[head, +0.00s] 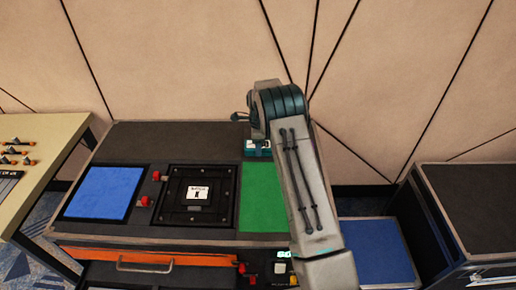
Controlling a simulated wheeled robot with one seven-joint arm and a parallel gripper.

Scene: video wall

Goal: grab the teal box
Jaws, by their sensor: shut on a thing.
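A small teal box (251,149) with pale markings shows at the back of the dark console top, just behind the green panel. My gripper (252,140) is over it, shut on the box. My own arm comes up from the lower right and bends down there, hiding most of the fingers and part of the box. I cannot tell whether the box touches the console top.
The console (150,136) carries a blue panel (103,193), a black framed plate (196,214), a green panel (262,205) and red clamps. A beige desk (40,135) stands left, a dark cabinet (480,195) right. A panelled wall (180,60) rises behind.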

